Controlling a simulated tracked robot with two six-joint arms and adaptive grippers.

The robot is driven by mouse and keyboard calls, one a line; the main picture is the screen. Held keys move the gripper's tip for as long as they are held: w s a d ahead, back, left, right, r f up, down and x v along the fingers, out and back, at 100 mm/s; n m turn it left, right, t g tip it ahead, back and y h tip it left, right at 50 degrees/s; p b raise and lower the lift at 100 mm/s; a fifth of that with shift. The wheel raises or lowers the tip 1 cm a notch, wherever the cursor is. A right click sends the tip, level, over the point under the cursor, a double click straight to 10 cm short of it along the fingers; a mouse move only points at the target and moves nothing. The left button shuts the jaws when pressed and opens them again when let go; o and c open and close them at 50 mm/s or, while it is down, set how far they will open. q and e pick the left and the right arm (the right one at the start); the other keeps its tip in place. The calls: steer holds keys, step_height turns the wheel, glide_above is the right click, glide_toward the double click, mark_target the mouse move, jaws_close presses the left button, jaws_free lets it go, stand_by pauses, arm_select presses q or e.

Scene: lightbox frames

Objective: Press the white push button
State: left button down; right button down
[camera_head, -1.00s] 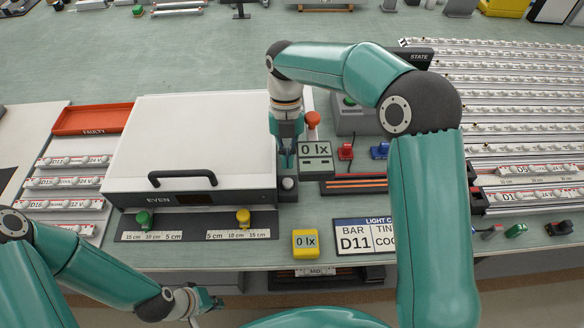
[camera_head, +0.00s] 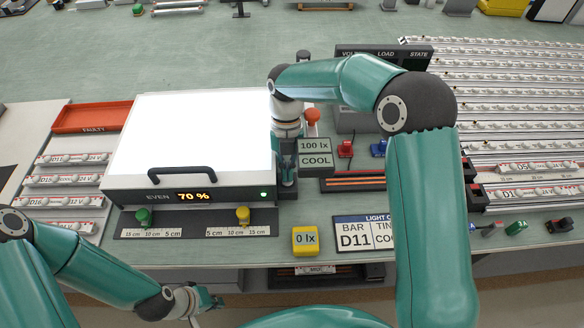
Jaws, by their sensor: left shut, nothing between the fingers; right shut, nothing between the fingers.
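My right gripper (camera_head: 288,182) is shut and points down at the right front corner of the lightbox. The white push button is hidden behind its fingertips, so I cannot see whether they touch it. The lightbox panel (camera_head: 195,130) glows bright white. Its front display (camera_head: 194,196) reads 70 % and a green lamp (camera_head: 264,194) is lit. The meter (camera_head: 314,153) beside the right gripper reads 100 lx, COOL. My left gripper (camera_head: 212,302) is shut, low at the front edge of the table, well away from the lightbox.
A black handle (camera_head: 182,173) stands out at the lightbox front. Green (camera_head: 143,216) and yellow (camera_head: 243,214) sliders sit on the scale before it. A yellow meter (camera_head: 305,240) reads 0 lx. A red tray (camera_head: 92,118) lies left; light bars (camera_head: 520,110) fill the right.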

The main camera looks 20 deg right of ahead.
arm_select(q)
steer(key=shift+w+f, duration=0.1)
arm_select(e)
steer(key=shift+s+f, duration=0.2)
steer(key=shift+f, duration=0.35)
arm_select(q)
steer(key=shift+w, duration=0.2)
arm_select(e)
steer(key=v, duration=0.8)
steer(key=shift+w+r, duration=0.35)
